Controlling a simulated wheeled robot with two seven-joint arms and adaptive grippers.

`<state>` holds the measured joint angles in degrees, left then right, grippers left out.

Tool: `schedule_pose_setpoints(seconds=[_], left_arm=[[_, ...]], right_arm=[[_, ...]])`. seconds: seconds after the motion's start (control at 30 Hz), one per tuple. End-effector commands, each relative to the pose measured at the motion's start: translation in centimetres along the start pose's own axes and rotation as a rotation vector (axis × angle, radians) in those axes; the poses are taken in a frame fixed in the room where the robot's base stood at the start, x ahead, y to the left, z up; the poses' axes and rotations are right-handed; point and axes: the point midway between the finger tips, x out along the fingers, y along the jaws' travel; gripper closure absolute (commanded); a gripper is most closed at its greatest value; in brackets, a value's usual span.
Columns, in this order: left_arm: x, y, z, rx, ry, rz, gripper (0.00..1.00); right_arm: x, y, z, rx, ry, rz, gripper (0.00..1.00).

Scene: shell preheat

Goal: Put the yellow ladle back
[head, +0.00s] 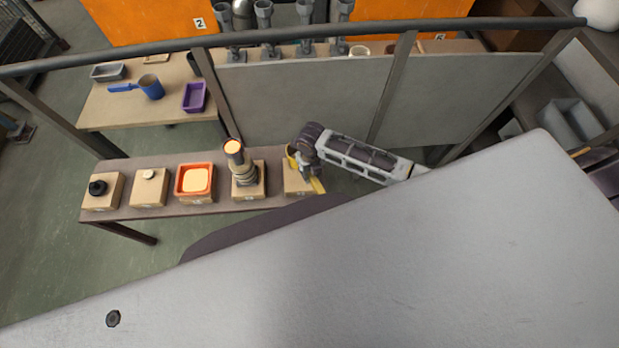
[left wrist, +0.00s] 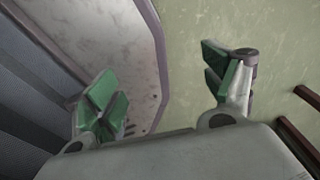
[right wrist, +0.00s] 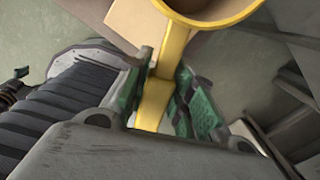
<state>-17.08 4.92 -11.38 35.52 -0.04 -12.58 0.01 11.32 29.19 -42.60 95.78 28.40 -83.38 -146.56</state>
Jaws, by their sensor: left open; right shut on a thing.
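The yellow ladle (head: 318,186) is in my right gripper (head: 305,167), at the rightmost tan block (head: 293,187) on the narrow bench. In the right wrist view the green finger pads of the right gripper (right wrist: 166,88) are shut on the yellow handle (right wrist: 173,45), with the round cup (right wrist: 208,18) beyond them. A tan surface (right wrist: 135,22) shows below the cup; I cannot tell whether the ladle touches it. My left gripper (left wrist: 165,85) is open and empty in the left wrist view, above the floor. It does not show in the head view.
On the bench (head: 115,212), to the left, are a dark lamp-like cylinder with a glowing top (head: 234,160), an orange tray (head: 194,181), and blocks with a small disc (head: 149,174) and a black knob (head: 97,188). A railed panel (head: 300,100) stands behind. A grey surface fills the foreground.

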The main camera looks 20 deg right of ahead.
Motion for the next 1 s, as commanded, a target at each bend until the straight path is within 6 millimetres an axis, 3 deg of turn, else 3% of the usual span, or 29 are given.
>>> schedule_pose_setpoints(seconds=[0.53, 1.0], left_arm=[[0.1, -0.8, 0.1, 0.003, -0.001, -0.009, 0.17], [0.3, 0.3, -0.2, -0.003, 0.003, 0.002, 0.17]], right_arm=[[1.1, 0.0, 0.1, 0.002, -0.002, 0.000, 1.00], [4.5, 0.0, 0.0, 0.001, -0.003, 0.000, 1.00]])
